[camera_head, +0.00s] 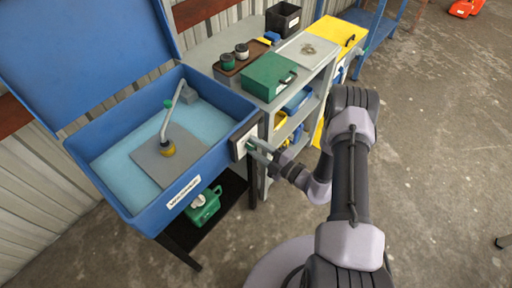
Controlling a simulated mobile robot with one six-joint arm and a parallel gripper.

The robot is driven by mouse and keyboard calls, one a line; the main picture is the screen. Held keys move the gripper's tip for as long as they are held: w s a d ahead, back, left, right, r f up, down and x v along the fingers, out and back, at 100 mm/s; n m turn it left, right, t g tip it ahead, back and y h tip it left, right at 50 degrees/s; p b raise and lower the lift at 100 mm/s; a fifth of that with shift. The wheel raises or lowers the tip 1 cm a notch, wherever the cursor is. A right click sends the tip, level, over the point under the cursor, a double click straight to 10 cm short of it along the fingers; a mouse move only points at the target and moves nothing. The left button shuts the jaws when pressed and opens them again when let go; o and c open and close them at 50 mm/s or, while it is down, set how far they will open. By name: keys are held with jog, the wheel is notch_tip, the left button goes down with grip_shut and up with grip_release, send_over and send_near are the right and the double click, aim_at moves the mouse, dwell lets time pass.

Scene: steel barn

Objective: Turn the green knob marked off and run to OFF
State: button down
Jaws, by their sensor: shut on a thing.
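The green knob (249,146) sits on a pale panel with a dark frame (238,143), on the right-hand end of the blue parts washer (125,160). Only a little green shows between my fingers; the off and run marks and the knob's pointer are too small or hidden to read. My gripper (254,147) reaches the panel from the right, its two grey fingers shut on the knob.
The washer's lid (85,50) stands open, with a spout (172,108) inside. A green can (203,207) is on the shelf below. A grey shelf unit (210,52) holding a green case (268,77) stands close behind my gripper. Open concrete floor (440,130) lies right.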

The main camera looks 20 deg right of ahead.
dwell(0.4)
jog(key=c, duration=0.9)
grip_release()
jog(key=shift+c, duration=0.2)
jog(key=p+v, duration=0.3)
jog(key=v, duration=1.4)
jog(key=shift+s, duration=0.2)
jog(key=shift+d, duration=0.1)
